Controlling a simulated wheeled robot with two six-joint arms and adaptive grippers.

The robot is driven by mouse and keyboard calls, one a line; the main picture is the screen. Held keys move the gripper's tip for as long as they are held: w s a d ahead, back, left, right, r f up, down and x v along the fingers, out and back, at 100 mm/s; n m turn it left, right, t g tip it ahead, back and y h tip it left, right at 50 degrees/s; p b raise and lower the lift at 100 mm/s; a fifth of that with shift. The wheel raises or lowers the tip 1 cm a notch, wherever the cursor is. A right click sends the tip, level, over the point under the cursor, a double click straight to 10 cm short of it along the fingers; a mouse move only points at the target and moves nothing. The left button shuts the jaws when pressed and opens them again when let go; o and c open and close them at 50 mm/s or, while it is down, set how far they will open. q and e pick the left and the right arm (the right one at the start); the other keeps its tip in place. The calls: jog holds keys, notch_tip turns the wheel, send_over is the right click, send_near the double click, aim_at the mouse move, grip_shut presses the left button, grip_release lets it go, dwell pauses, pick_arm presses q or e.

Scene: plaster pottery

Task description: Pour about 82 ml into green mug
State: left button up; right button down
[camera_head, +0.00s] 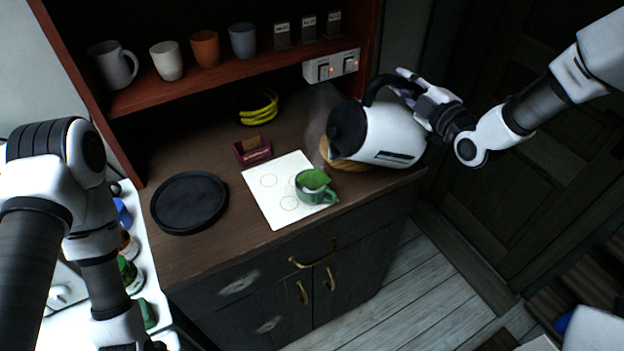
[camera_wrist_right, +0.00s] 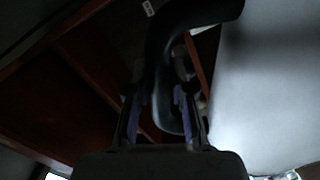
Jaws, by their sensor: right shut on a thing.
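A green mug (camera_head: 309,192) stands on a white sheet (camera_head: 262,205) near the counter's front edge. Something green and leaf-like (camera_head: 314,178) shows at its mouth; its contents are hidden. A white kettle (camera_head: 390,132) with a black lid and handle is tilted to the left, up and right of the mug, with what looks like steam by it. My right gripper (camera_head: 408,88) is shut on the kettle's black handle, and the handle (camera_wrist_right: 165,70) shows between the fingers in the right wrist view. Whether liquid is flowing cannot be told. My left gripper (camera_head: 135,345) is at the bottom left, mostly cut off.
A round wooden board (camera_head: 345,163) lies under the kettle. A black round tray (camera_head: 188,203), a dark red box (camera_head: 252,150) and bananas (camera_head: 258,108) are on the counter. Mugs (camera_head: 205,48) line the shelf above, with a switched socket (camera_head: 331,66) on its edge.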

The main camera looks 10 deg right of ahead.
jog(key=shift+w, duration=0.15)
jog(key=shift+s+a+r, duration=0.15)
jog(key=shift+s+r, duration=0.15)
jog(key=shift+s, duration=0.05)
pick_arm(q)
jog(key=shift+s+a, duration=0.1)
